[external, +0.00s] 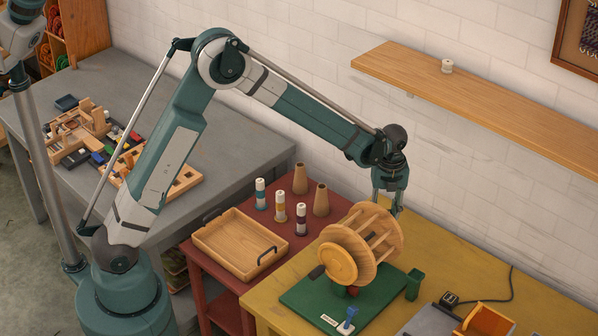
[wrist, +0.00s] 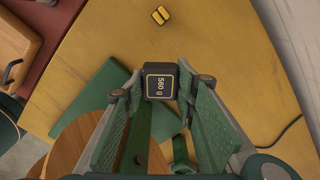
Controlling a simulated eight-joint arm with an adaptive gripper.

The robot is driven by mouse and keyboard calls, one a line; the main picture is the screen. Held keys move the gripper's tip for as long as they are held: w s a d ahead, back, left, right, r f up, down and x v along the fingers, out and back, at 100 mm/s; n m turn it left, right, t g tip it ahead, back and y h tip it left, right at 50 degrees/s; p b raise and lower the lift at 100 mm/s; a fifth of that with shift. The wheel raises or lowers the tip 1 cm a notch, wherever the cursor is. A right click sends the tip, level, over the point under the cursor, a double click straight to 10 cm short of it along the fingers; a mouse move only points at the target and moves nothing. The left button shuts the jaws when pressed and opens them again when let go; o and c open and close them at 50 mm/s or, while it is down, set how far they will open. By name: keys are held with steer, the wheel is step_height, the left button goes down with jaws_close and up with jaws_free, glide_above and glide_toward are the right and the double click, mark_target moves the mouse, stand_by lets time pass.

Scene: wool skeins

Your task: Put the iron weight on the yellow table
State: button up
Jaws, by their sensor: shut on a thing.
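The iron weight (wrist: 161,82) is a small dark block with a pale square label reading 560 g. In the wrist view it sits between the fingertips of my gripper (wrist: 161,88), which is shut on it. In the external view my gripper (external: 388,207) points down behind the wooden reel, and the weight is hidden there. The yellow table (external: 450,250) lies below my gripper and also fills much of the wrist view (wrist: 235,50). I cannot tell how far above the tabletop the weight is.
A wooden reel (external: 388,222) on a green base (external: 305,298) stands close to my gripper. A small black-and-yellow item (wrist: 161,15) lies on the yellow table. The red table (external: 270,215) holds a wooden tray (external: 215,262) and several cones and spools.

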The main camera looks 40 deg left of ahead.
stand_by(0.3)
steer(key=shift+f+b, duration=0.45)
steer(key=shift+f, duration=2.65)
steer(key=shift+f, duration=0.15)
steer(key=shift+f, duration=1.75)
steer(key=shift+f+b, duration=0.15)
steer(key=shift+b, duration=0.2)
steer(key=o, duration=1.2)
steer(key=shift+r, duration=0.2)
step_height(320, 180, up, 12)
steer(key=shift+f+p, duration=0.1)
steer(key=shift+p, duration=0.75)
